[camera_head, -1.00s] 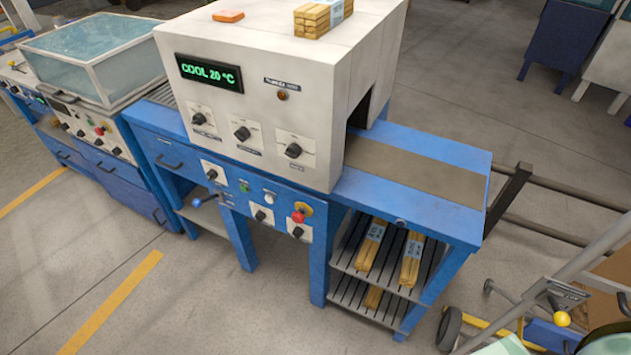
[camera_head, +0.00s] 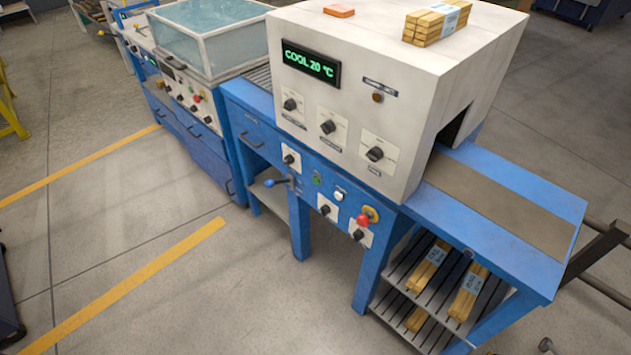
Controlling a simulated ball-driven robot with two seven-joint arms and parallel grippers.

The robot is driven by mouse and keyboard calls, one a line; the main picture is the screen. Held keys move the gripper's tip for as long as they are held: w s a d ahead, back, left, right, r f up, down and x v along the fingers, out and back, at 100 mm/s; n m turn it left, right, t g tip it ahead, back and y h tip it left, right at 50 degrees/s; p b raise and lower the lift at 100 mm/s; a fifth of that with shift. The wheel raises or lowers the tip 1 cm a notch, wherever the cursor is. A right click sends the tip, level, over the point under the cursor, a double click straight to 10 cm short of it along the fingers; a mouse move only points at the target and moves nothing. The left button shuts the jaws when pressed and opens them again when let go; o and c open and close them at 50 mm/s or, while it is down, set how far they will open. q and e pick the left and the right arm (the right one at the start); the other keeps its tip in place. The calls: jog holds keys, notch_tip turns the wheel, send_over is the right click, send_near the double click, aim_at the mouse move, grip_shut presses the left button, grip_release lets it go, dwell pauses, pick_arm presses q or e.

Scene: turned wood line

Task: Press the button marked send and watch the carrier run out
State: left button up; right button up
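No button marked send can be made out in the head view; labels are too small to read. A white oven-like box (camera_head: 345,82) stands on a blue bench (camera_head: 262,125), its display (camera_head: 311,63) reading COOL 20 °C. The bench front carries a green button (camera_head: 317,179), a white button (camera_head: 339,195), a red mushroom button (camera_head: 365,219) on a yellow plate and several black knobs. A flat belt (camera_head: 500,205) comes out of the box's opening at the right. No carrier can be identified. Neither of my grippers is in view.
A glass-walled tank (camera_head: 208,40) stands on a white and blue cabinet at the upper left. Bundled wood sticks lie on top of the box (camera_head: 436,22) and on the slatted shelf (camera_head: 398,300). Floor in front, with yellow lines (camera_head: 140,275), is clear.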

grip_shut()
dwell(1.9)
